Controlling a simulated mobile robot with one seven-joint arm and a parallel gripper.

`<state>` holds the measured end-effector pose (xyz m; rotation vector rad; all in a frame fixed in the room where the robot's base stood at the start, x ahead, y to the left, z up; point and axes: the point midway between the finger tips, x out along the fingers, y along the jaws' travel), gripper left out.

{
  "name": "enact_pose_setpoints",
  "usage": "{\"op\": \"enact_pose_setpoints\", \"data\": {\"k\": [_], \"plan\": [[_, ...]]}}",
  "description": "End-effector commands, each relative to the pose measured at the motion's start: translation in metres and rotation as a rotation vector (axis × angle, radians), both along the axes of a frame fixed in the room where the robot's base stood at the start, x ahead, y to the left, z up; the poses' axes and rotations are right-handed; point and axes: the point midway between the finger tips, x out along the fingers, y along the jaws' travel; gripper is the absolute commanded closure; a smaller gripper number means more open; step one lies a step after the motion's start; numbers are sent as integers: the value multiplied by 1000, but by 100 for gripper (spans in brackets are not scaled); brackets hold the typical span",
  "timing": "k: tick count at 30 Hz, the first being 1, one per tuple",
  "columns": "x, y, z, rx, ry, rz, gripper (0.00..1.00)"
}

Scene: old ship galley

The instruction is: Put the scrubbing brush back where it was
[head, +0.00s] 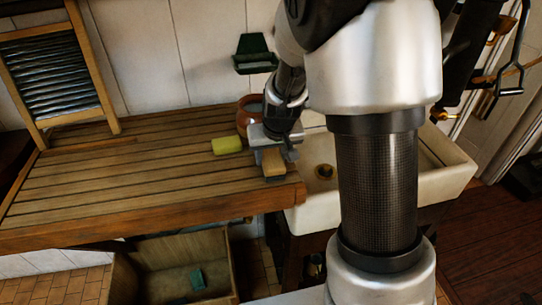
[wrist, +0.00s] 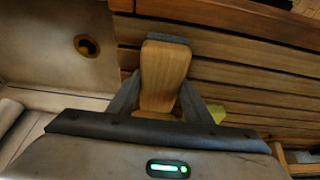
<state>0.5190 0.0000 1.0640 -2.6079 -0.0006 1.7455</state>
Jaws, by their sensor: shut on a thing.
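My gripper (head: 273,155) is at the right end of the slatted wooden counter, near the sink. It is shut on the scrubbing brush (head: 272,164), a pale wooden block. In the wrist view the brush's rounded wooden back (wrist: 164,72) stands between the two grey fingers of my gripper (wrist: 160,92). Its bristles are hardly visible. I cannot tell whether the brush touches the counter or hangs just above it.
A yellow-green sponge (head: 227,145) lies left of my gripper, with a brown pot (head: 244,118) behind. A green wall holder (head: 254,55) hangs above. The white sink (head: 450,160) is to the right; a wooden crate (head: 130,280) is below. The counter's left is mostly clear.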

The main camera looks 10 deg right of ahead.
Motion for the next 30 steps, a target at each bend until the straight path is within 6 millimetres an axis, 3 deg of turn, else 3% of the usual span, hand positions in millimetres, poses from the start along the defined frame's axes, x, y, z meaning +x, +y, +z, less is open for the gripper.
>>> {"op": "enact_pose_setpoints", "data": {"k": [5, 6, 9, 21, 30], "plan": [[0, 0, -4, 0, -1, 0, 84], [0, 0, -4, 0, 0, 0, 53], [0, 0, -3, 0, 0, 0, 36], [0, 1, 5, 1, -1, 1, 36], [-22, 1, 60, 2, -7, 1, 36]]}}
